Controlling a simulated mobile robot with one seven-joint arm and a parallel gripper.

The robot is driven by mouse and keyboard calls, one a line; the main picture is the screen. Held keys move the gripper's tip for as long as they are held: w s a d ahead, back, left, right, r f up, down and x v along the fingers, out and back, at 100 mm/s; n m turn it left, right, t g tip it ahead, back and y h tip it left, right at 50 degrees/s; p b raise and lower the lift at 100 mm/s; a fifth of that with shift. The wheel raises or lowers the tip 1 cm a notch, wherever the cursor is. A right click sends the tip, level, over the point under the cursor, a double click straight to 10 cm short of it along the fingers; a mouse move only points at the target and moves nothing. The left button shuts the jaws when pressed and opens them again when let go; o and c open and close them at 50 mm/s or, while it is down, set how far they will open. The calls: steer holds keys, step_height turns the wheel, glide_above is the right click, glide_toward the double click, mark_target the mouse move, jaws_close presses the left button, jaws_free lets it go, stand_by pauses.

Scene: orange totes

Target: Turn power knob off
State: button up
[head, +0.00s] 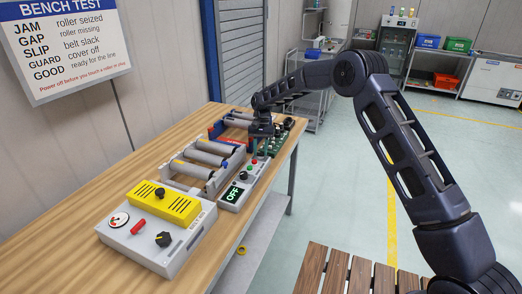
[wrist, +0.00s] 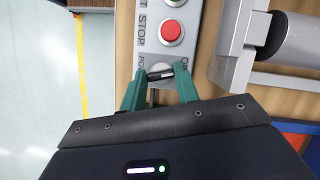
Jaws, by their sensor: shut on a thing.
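The power knob (wrist: 160,71) is a small pale knob with a dark bar, below the red stop button (wrist: 172,31) in the wrist view. My gripper (wrist: 161,82) has its green fingers on either side of the knob and is shut on it. The bar lies nearly level, tilted slightly. In the head view my gripper (head: 257,148) reaches down at the far end of the grey control panel (head: 229,207) and hides the knob. The panel's display (head: 233,194) reads OFF in green.
A roller conveyor section (head: 190,184) stands left of the panel. A grey box with a yellow cover (head: 163,204) sits at the near end of the wooden bench (head: 80,226). A green circuit board (head: 285,138) lies by the far right edge. Open floor is to the right.

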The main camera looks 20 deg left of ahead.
steer(key=n, duration=0.2)
steer(key=n+t+h, duration=0.1)
steer(key=n, duration=0.2)
steer(key=shift+a+h, duration=0.1)
steer(key=shift+h, duration=0.2)
steer(key=shift+n, duration=0.3)
steer(key=o, duration=1)
steer(key=v, duration=1)
steer(key=shift+a+r, duration=0.2)
steer(key=shift+r, duration=0.15)
